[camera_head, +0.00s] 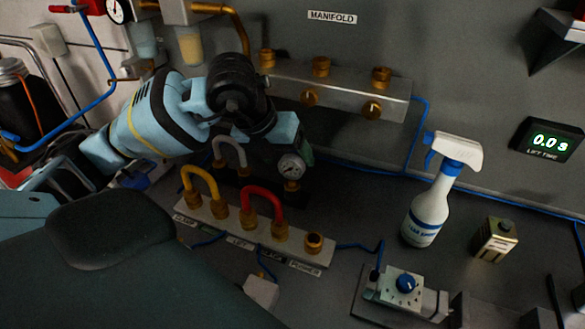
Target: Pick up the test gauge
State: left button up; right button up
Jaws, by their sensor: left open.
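The jaws are open, but the dark fingers are hard to make out against the dark background. I cannot tell whether they touch the gauge. The gripper partly hides the area behind and left of the gauge. My right gripper is not in view.
The fitting block (218,226) carries yellow and red hoses close in front. A manifold (350,94) with brass fittings is behind. A timer (548,140) hangs on the wall.

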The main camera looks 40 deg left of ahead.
aim_at(292, 167)
pick_arm(q)
jog(key=x, duration=0.5)
jog(key=shift+a+f, duration=0.15)
jog(key=shift+a, duration=0.1)
jog(key=c, duration=1.2)
